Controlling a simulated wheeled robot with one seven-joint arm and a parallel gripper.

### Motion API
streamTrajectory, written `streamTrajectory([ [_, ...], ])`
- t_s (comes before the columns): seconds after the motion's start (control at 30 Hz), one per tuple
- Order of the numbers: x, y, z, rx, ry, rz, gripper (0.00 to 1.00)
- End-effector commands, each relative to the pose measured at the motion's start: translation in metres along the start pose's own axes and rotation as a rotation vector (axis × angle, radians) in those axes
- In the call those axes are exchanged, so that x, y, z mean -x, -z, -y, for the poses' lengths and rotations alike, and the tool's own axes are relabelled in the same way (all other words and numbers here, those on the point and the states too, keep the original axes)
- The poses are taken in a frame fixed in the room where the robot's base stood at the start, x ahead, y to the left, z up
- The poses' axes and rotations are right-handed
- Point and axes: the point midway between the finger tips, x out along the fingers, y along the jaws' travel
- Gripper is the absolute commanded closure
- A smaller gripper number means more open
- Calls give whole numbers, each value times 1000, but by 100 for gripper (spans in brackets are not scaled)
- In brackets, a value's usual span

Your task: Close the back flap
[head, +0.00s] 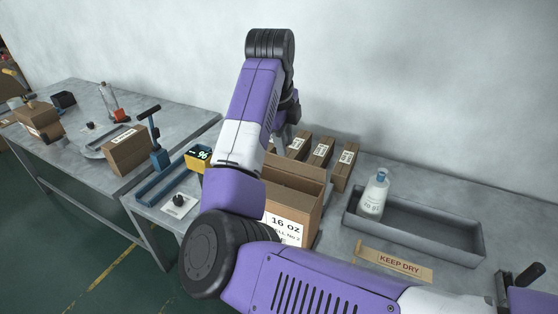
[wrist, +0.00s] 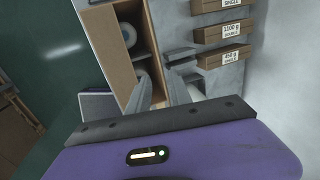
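The cardboard carton (head: 312,212), labelled 16 oz, stands on the bench with its top open. A brown panel at its far side (head: 300,170) stands up in the head view; I cannot tell how much of it is the back flap. In the wrist view the carton (wrist: 113,66) lies at upper left, and pale round things (wrist: 127,35) show inside its opening. My gripper (head: 285,133) is above the carton's back side, partly hidden by my arm. In the wrist view its fingers (wrist: 163,78) are apart with nothing between them, close beside the carton's edge.
Several small labelled boxes (head: 321,150) stand behind the carton, near the wall. A grey tray (head: 430,232) with a white bottle (head: 374,195) is to the right.

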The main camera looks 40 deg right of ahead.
Motion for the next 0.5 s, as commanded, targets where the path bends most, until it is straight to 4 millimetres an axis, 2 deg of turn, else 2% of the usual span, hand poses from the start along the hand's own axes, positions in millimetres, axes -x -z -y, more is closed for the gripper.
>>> streamTrajectory([
  [0.3, -46, 2, 1, -1, 1, -4, 75],
  [0.5, -66, 1, 1, -2, 2, -4, 75],
])
